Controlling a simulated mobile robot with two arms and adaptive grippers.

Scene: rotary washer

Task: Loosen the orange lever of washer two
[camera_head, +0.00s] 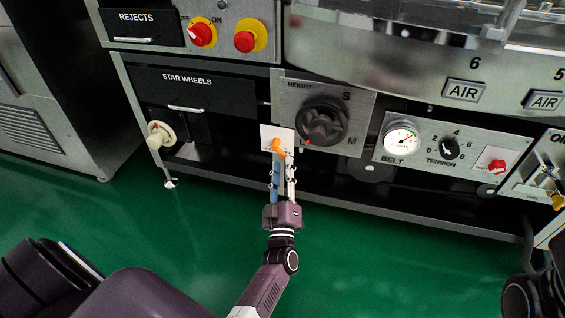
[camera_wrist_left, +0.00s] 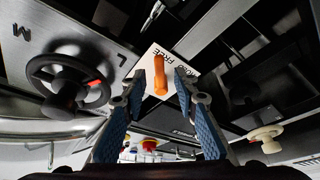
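The orange lever (camera_head: 277,146) stands out from a white label plate (camera_head: 268,133) on the machine front, left of the black height handwheel. It also shows in the left wrist view (camera_wrist_left: 160,78), where the plate reads "FREE". My left gripper (camera_head: 283,163) has its fingers up at the lever. My right gripper is not in view.
The black handwheel (camera_head: 322,121) sits close to the right of the lever. The star wheels drawer (camera_head: 195,91) and a cream handwheel (camera_head: 161,134) are left. Green floor (camera_head: 200,220) is open in front.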

